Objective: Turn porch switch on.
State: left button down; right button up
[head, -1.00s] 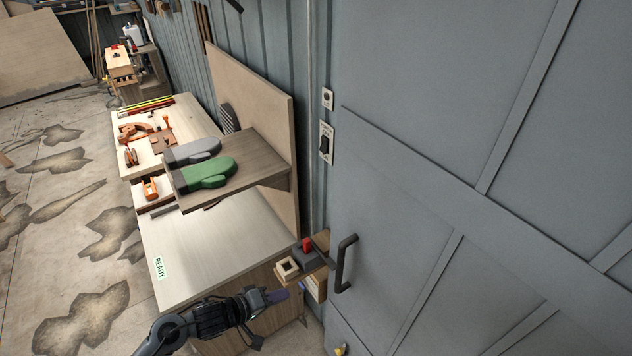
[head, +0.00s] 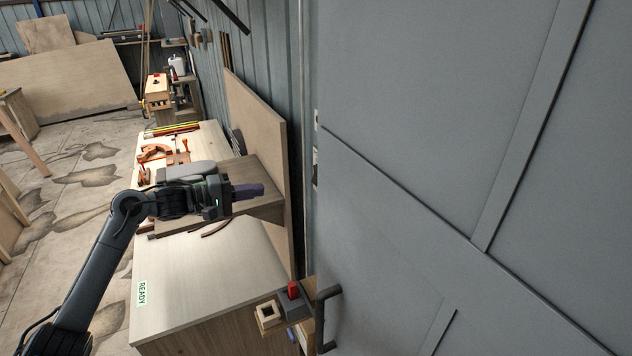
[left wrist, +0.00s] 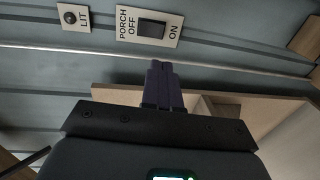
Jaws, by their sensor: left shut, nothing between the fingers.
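The porch switch (left wrist: 151,29) is a dark rocker on a pale plate marked PORCH, OFF and ON, at the top of the left wrist view. I cannot tell which way it is pressed. Beside it is a plate marked LIT with a round dark lamp (left wrist: 70,17). In the head view the door hides nearly all of the switch plate (head: 316,168). My left gripper (head: 262,190) is shut and empty, raised above the bench shelf, left of the plate. Its purple fingers (left wrist: 160,70) point toward the switch's wall, apart from the switch. My right gripper is not in view.
A large grey door (head: 420,170) with a dark handle (head: 326,318) fills the right side. A plywood panel (head: 262,140) and the shelf (head: 262,210) stand close to my left gripper. A red button box (head: 293,292) sits below, near the handle.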

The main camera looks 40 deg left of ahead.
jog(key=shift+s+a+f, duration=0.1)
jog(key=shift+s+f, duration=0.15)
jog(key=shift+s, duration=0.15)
pick_arm(q)
jog(key=p, duration=0.4)
send_near(314, 182)
jog(key=x, duration=0.5)
jog(key=shift+w+r, duration=0.15)
jog(key=shift+w, duration=0.15)
jog(key=shift+w+d+f, duration=0.2)
jog(key=shift+w+d, duration=0.15)
jog(key=shift+w, duration=0.2)
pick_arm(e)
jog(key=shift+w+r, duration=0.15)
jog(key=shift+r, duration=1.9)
